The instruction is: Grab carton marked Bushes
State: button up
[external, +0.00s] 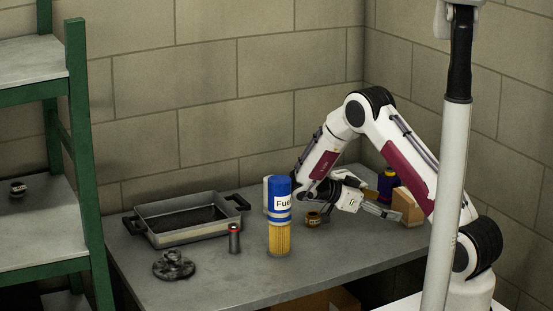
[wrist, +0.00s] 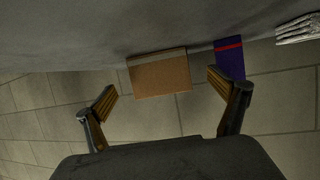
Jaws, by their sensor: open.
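A brown cardboard carton (external: 408,208) stands on the right part of the grey table in the external view. In the wrist view the carton (wrist: 158,76) lies ahead, between my two fingers in the picture. I can read no marking on it in either view. My gripper (external: 388,212) is open and empty, low over the table and pointing right towards the carton. In the wrist view the open fingers (wrist: 162,86) are spread wider than the carton looks, and it appears beyond their tips.
A green shelf (external: 82,140) is at far left.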

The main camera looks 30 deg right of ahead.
aim_at(400, 206)
jog(key=shift+x, duration=1.3)
jog(key=shift+d, duration=0.1)
jog(key=x, duration=0.4)
jog(key=shift+s+d+r, duration=0.1)
jog(key=shift+s+r, duration=0.1)
jog(key=shift+r, duration=0.2)
jog(key=shift+d+f, duration=0.2)
jog(key=shift+d, duration=0.3)
jog(key=c, duration=1.4)
